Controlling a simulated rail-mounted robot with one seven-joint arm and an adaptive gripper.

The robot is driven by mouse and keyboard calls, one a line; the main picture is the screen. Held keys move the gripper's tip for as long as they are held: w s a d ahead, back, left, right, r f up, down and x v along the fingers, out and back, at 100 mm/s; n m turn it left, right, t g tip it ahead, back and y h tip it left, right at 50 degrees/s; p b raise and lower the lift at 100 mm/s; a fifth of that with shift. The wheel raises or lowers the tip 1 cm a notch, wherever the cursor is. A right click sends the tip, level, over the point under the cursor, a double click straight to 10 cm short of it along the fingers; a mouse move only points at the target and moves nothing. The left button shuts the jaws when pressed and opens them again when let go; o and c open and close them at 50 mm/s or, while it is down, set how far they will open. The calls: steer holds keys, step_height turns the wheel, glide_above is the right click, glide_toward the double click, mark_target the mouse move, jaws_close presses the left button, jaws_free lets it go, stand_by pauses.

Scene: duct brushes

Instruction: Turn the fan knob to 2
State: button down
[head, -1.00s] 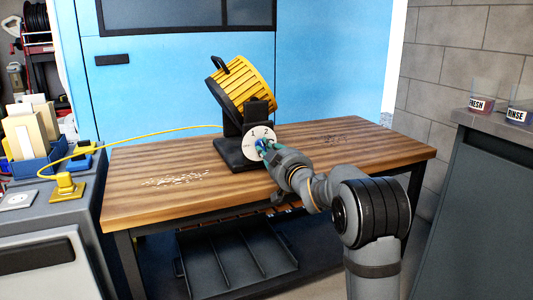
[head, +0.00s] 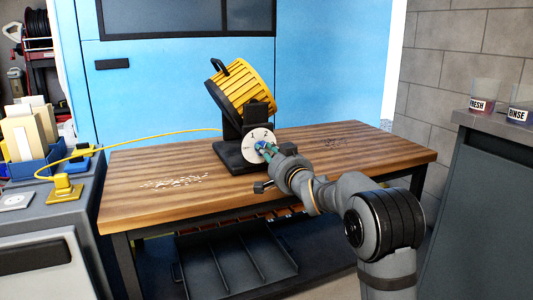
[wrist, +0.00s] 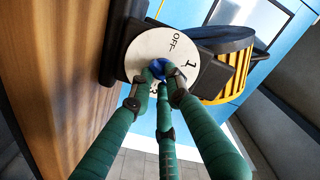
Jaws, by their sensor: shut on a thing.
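The fan (head: 245,90) is a yellow ribbed drum on a black stand on the wooden workbench. A white round dial (head: 251,136) on its front shows 1 and 2 in the head view. The wrist view shows the dial (wrist: 148,44) tilted, with OFF, 1 and a partly covered 3. The blue knob (wrist: 158,67) sits at the dial's middle. My gripper (head: 264,147) has its green fingers shut on the knob; the wrist view shows the fingers (wrist: 160,75) around it. The fingers hide much of the knob, and I cannot tell which mark it points at.
The workbench (head: 350,155) is mostly clear, with pale scattered bits (head: 175,182) at left and dark bits at right. A yellow cord (head: 130,138) runs from the fan to a yellow plug (head: 64,188) on the left cabinet. Two labelled beakers (head: 484,97) stand at right.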

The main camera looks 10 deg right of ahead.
steer(key=shift+m, duration=0.4)
steer(key=c, duration=1.7)
jaws_free()
steer(key=shift+o, duration=0.2)
steer(key=v, duration=1.2)
